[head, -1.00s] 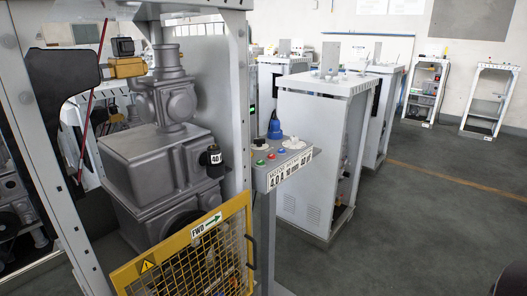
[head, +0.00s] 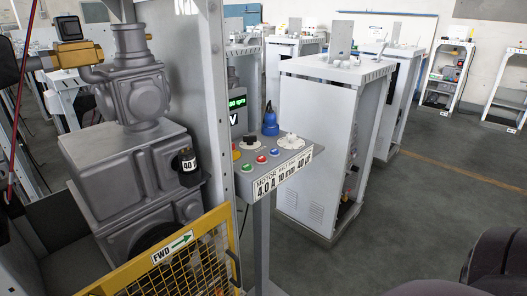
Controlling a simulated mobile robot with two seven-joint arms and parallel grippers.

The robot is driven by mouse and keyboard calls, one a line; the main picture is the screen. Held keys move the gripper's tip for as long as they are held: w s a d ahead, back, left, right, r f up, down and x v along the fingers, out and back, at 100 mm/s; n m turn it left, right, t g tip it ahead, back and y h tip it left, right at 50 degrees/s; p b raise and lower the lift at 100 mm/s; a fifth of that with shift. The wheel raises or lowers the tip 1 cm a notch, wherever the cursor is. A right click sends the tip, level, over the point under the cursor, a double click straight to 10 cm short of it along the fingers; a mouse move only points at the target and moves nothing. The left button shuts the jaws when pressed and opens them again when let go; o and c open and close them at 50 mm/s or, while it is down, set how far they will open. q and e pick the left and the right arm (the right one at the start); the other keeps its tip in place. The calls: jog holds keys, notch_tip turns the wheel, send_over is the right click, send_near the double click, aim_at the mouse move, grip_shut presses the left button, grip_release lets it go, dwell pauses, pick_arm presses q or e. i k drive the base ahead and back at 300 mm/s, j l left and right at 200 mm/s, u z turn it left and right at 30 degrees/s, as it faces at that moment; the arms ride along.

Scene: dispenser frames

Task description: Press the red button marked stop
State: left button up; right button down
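A grey control box (head: 280,170) stands on a post right of the machine frame. On its sloped top sit a green button (head: 247,168), a red button (head: 261,159) and a blue button (head: 274,152) in a row. Any stop marking beside the red button is too small to read. A black knob (head: 250,140), a white knob (head: 291,138) and a blue plug-like part (head: 270,122) stand behind them. A red and yellow part (head: 236,153) shows at the box's left edge. Neither gripper is in view; dark rounded arm parts, likely mine, show at the lower right.
A yellow mesh guard (head: 190,262) marked FWD stands in front of the grey motor machine (head: 130,165), left of the box. A tall white cabinet (head: 315,145) stands close behind the box on the right. The grey floor at right is open.

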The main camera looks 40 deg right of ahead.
aim_at(261, 159)
jog(key=i+l, duration=0.1)
jog(key=l, duration=0.4)
jog(key=i+l, duration=0.1)
jog(key=l, duration=0.35)
jog(key=i+l, duration=0.1)
jog(key=l, duration=0.4)
jog(key=i+l, duration=0.1)
jog(key=l, duration=0.35)
jog(key=u, duration=0.05)
